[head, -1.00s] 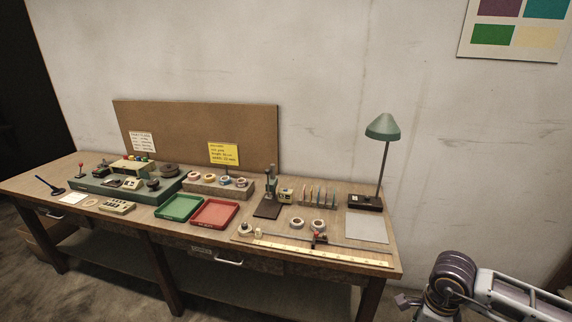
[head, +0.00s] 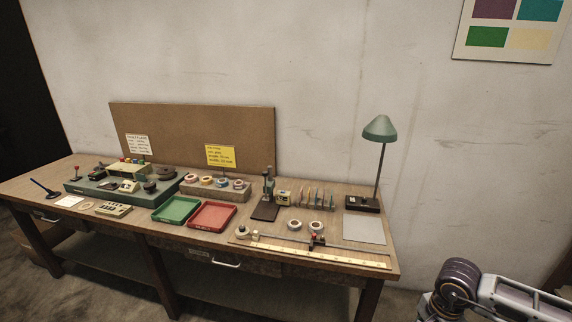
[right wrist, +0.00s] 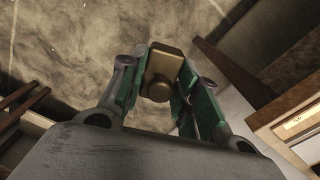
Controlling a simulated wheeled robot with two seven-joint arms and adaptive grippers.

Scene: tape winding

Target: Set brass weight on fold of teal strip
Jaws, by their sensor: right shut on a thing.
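My right gripper (right wrist: 158,88) is shut on a brass weight (right wrist: 165,62), a small brass-coloured block with a round knob. It shows in the right wrist view between the green-padded fingers, with floor beyond it. In the head view only part of my right arm shows at the lower right, beyond the table's right end; the gripper and weight are outside that view. My left gripper is not in view.
The long wooden table (head: 160,225) holds a green tray (head: 176,210), a red tray (head: 212,216), a pale ruler (head: 320,256), a green lamp (head: 380,129), a grey sheet (head: 364,229) and tape rolls. The table's right edge lies between my right arm and the tabletop.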

